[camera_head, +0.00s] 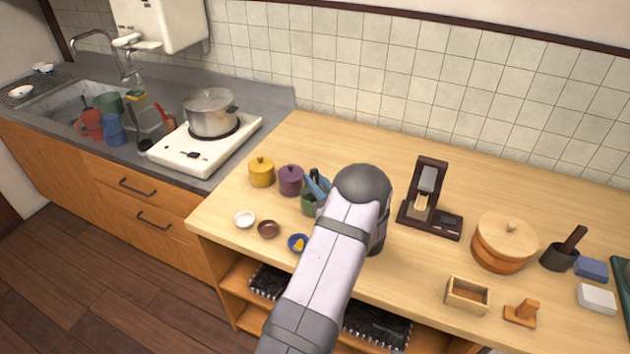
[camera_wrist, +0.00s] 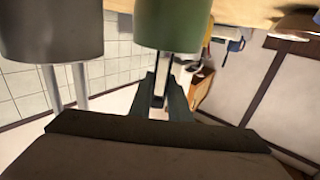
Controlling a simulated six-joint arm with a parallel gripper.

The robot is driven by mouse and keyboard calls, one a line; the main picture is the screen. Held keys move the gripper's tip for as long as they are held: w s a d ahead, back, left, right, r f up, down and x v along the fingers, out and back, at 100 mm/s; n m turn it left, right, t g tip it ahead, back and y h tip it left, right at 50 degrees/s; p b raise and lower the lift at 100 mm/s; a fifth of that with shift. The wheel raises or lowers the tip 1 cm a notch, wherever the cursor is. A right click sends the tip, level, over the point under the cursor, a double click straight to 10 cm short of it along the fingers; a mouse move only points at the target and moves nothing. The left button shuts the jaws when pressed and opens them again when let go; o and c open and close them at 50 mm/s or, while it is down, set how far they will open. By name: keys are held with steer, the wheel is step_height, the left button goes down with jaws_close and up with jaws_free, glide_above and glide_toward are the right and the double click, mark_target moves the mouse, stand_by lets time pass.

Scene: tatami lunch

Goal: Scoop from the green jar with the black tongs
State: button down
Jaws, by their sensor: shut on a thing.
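The green jar (camera_head: 308,204) stands on the wooden counter, partly hidden behind my arm in the head view. In the wrist view the green jar (camera_wrist: 172,22) is large at the top, just beyond my fingers. My gripper (camera_wrist: 161,90) is shut on a thin dark thing, which I take to be the black tongs (camera_wrist: 161,76). The tongs run toward the jar. Whether their tips are inside it is hidden. In the head view my arm covers most of the gripper, and a small black piece shows above the jar.
Yellow (camera_head: 261,172) and purple (camera_head: 290,180) lidded jars stand left of the green jar. A white bowl (camera_head: 244,220), a brown bowl (camera_head: 268,230) and a blue dish (camera_head: 294,242) with yellow food lie in front. A dark stand (camera_head: 431,200) and a wooden tub (camera_head: 502,245) stand to the right.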

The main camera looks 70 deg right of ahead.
steer(key=shift+r, duration=0.1)
steer(key=shift+r+p, duration=3.1)
steer(key=shift+r, duration=1.3)
steer(key=shift+w, duration=0.1)
